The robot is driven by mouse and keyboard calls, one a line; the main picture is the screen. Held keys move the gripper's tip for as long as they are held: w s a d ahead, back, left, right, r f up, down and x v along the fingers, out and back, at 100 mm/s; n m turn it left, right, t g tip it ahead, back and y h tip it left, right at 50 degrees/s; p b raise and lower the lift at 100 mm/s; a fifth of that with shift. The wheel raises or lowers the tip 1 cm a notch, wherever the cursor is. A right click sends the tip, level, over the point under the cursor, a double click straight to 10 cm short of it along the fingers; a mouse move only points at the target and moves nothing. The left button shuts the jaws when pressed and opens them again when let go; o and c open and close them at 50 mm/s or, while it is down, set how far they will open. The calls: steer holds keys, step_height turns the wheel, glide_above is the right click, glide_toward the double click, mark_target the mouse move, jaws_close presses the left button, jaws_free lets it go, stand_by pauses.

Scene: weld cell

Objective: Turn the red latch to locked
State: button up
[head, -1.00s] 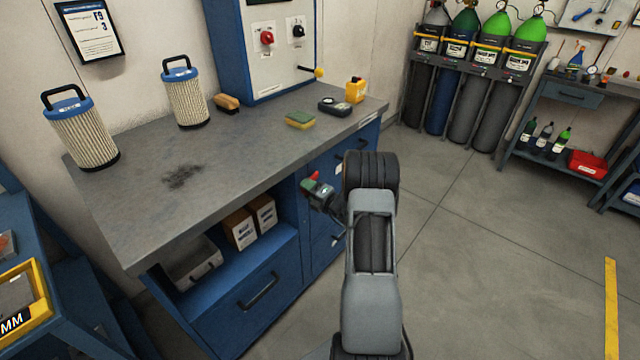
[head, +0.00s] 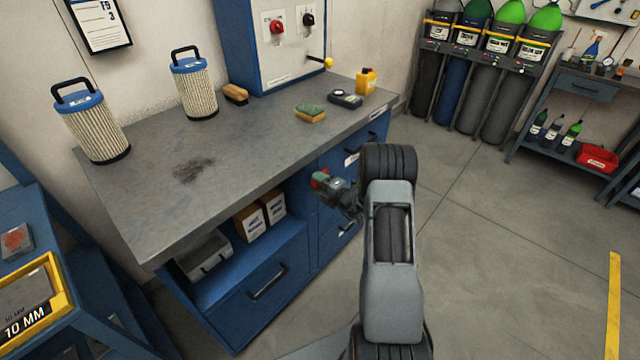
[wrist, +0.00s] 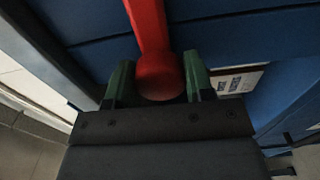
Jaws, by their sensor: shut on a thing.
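The red latch (wrist: 149,35) is a red lever with a rounded end. In the wrist view it runs from the top edge down between the two green fingers of my gripper (wrist: 158,80), which are closed about its rounded end. In the head view my gripper (head: 327,181) is at the blue cabinet front below the worktop edge. Only a small red part of the latch shows there, at the fingertips. The latch's pivot and any lock marking are hidden.
The grey worktop (head: 140,205) overhangs the blue cabinet just left of my gripper. A panel with a separate red knob (head: 277,27) stands behind. Open floor (head: 480,230) lies to the right.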

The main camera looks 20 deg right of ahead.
steer(key=o, duration=1.3)
steer(key=v, duration=1.3)
steer(key=shift+s+d, duration=0.1)
steer(key=shift+s, duration=0.3)
